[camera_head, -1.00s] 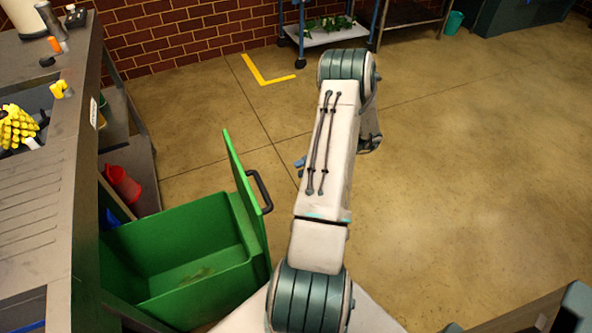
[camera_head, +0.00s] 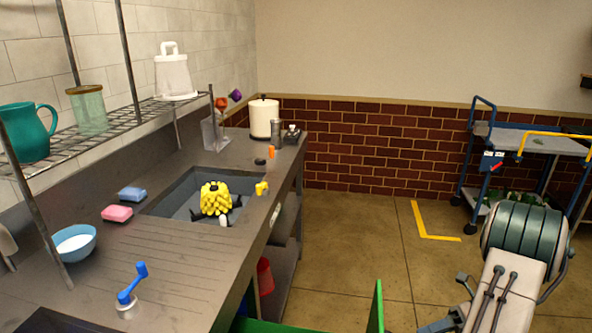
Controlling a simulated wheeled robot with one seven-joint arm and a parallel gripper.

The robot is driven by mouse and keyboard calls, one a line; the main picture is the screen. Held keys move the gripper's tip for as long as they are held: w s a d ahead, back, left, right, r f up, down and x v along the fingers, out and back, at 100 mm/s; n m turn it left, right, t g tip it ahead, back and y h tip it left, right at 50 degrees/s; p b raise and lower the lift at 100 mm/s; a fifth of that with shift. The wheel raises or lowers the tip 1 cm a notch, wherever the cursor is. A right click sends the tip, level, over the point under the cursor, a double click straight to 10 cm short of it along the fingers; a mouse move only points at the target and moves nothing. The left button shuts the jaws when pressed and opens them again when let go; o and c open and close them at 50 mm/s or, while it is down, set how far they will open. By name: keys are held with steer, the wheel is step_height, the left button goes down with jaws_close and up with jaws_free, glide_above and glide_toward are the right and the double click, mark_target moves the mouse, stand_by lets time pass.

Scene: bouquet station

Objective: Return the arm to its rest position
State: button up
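My arm (camera_head: 505,285) shows at the lower right, bent, with its large ribbed joint uppermost in the picture. Small grey and blue parts, which look like a bit of my gripper (camera_head: 464,283), peek out left of the arm. The arm hides the rest, so I cannot see the fingers or whether they hold anything. The visible part of the arm is over open floor, apart from the counter and the trolley.
The counter (camera_head: 170,262) with a sink (camera_head: 180,195) and yellow flowers or bananas-like bunch (camera_head: 215,198) fills the left. A green bin (camera_head: 376,308) stands below, its lid raised. A blue-framed trolley (camera_head: 545,142) stands at the back right. Floor between is clear.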

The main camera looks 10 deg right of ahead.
steer(key=s+a+r+n+h+p, duration=0.2)
steer(key=s+a+r+n+h, duration=0.1)
steer(key=a+r+n, duration=0.4)
steer(key=s+a+r+n+t+h+p, duration=0.1)
steer(key=s+a+r+n+h+p, duration=0.2)
steer(key=n, duration=1.1)
steer(key=s+a+r+n+h+p, duration=0.3)
steer(key=a+r+n+h, duration=0.4)
steer(key=a+r+n, duration=0.4)
steer(key=shift+a+r+t, duration=0.25)
steer(key=shift+r+t, duration=0.15)
steer(key=shift+r, duration=1.4)
steer(key=shift+d, duration=0.1)
